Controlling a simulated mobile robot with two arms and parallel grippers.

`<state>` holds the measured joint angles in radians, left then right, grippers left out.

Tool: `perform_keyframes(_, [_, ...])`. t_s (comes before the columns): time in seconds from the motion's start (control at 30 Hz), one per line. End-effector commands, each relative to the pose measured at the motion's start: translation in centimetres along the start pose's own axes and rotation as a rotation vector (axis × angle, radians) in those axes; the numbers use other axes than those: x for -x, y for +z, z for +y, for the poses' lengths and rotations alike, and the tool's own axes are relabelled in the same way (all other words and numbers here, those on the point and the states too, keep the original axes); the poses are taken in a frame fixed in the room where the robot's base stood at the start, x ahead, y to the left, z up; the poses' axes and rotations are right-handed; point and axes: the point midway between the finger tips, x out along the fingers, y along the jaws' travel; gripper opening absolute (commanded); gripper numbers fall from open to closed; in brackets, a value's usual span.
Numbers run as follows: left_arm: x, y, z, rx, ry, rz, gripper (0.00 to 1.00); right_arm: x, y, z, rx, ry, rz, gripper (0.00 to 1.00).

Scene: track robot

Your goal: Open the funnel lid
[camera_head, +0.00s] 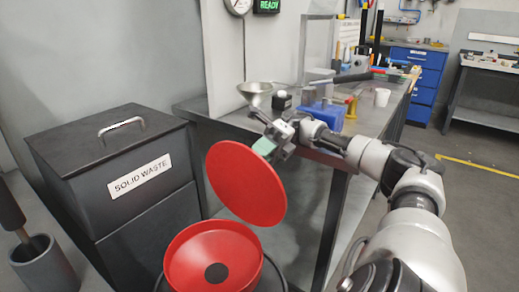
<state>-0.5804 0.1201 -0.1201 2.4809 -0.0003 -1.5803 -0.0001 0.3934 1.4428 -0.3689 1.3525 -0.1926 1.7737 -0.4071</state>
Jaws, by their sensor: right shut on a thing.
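The red funnel (190,262) stands at the bottom centre, its top uncovered with a dark hole in its middle. The round red funnel lid (245,185) is raised and steeply tilted above the funnel's back side. My right gripper (267,146) reaches in from the right and is shut at the lid's upper edge, where a small pale green piece shows. The gripper partly hides what it grips there. Whether a hinge joins lid and funnel cannot be told. My left gripper is not in view.
A dark grey solid waste bin (105,150) with a closed lid stands left of the funnel. A workbench (225,122) behind carries a metal funnel (255,93), a blue block (325,114) and a white cup (382,97). A grey holder (45,265) stands at lower left. Open floor lies right.

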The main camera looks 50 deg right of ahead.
Motion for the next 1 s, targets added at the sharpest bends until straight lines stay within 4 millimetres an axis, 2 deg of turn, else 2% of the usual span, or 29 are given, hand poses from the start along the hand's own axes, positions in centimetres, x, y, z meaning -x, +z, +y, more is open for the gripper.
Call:
perform_keyframes(0.1, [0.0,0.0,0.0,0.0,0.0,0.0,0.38,0.0,-0.1,-0.1,-0.003,0.0,0.002,0.0])
perform_keyframes(0.13, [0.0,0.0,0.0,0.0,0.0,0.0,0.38,0.0,-0.1,-0.1,-0.003,0.0,0.002,0.3])
perform_keyframes(0.27, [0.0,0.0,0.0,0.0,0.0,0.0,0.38,0.0,0.0,-0.1,-0.003,0.001,0.002,0.5])
perform_keyframes(0.63, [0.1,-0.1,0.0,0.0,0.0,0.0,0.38,0.0,0.2,0.5,0.0,0.0,0.001,0.52])
perform_keyframes(0.77, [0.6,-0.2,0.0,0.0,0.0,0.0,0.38,0.1,0.9,2.2,0.003,0.0,0.001,0.52])
perform_keyframes(0.83, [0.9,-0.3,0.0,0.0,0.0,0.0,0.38,0.3,1.5,3.7,0.006,0.001,0.0,0.52])
perform_keyframes(0.87, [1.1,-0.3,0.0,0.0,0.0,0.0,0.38,0.3,1.8,4.4,0.008,0.002,-0.001,0.55])
perform_keyframes(0.9, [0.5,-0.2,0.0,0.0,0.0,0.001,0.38,0.5,1.1,4.2,-0.001,-0.004,0.0,0.64])
perform_keyframes(1.0, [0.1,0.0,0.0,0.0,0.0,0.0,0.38,0.8,0.4,5.2,0.0,-0.007,0.002,0.81])
